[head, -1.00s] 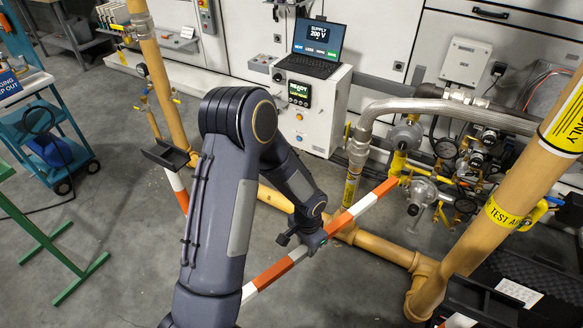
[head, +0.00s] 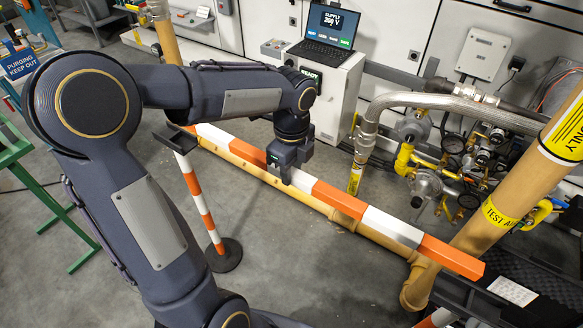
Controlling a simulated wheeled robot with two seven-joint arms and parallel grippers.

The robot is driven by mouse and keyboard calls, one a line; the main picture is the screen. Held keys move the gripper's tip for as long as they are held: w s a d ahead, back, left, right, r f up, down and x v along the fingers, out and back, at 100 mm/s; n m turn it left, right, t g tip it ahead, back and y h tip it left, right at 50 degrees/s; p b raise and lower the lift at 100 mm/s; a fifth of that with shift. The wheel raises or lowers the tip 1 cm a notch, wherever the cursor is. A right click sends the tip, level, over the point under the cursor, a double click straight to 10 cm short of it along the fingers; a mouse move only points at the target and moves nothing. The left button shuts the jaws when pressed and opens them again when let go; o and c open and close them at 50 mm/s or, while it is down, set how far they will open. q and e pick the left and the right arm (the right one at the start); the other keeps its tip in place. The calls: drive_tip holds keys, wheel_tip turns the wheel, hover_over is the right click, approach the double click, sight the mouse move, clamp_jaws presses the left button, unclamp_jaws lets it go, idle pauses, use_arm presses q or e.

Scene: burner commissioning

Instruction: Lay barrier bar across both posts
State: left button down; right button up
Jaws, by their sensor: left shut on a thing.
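The barrier bar (head: 335,196), striped orange and white, slants from the left post toward the lower right. My left gripper (head: 287,178) is shut on it left of its middle, partly hidden by my wrist. The left post (head: 196,195) stands upright on a round black base, with a dark cradle (head: 176,139) on top. The bar's left end shows close to that cradle; I cannot tell whether they touch. The bar's right end shows above the right post's dark cradle (head: 470,299); only the top of the right post (head: 438,318) shows. My right gripper is out of view.
Yellow gas pipes run along the floor behind the bar, and a thick yellow pipe (head: 505,205) rises at the right. A control cabinet (head: 340,90) with a laptop (head: 325,35) stands behind. A green frame (head: 20,150) is at the left. Grey floor lies open in front.

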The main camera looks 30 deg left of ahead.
use_arm(q)
drive_tip(key=shift+r, duration=0.1)
drive_tip(key=shift+a, duration=0.1)
wheel_tip(320, 180, down, 11)
drive_tip(key=b, duration=0.7)
drive_tip(key=shift+r, duration=0.2)
drive_tip(key=c, duration=1)
unclamp_jaws()
drive_tip(key=shift+c, duration=0.2)
wheel_tip(320, 180, up, 8)
drive_tip(key=shift+f+p, duration=0.1)
drive_tip(key=shift+p, duration=0.3)
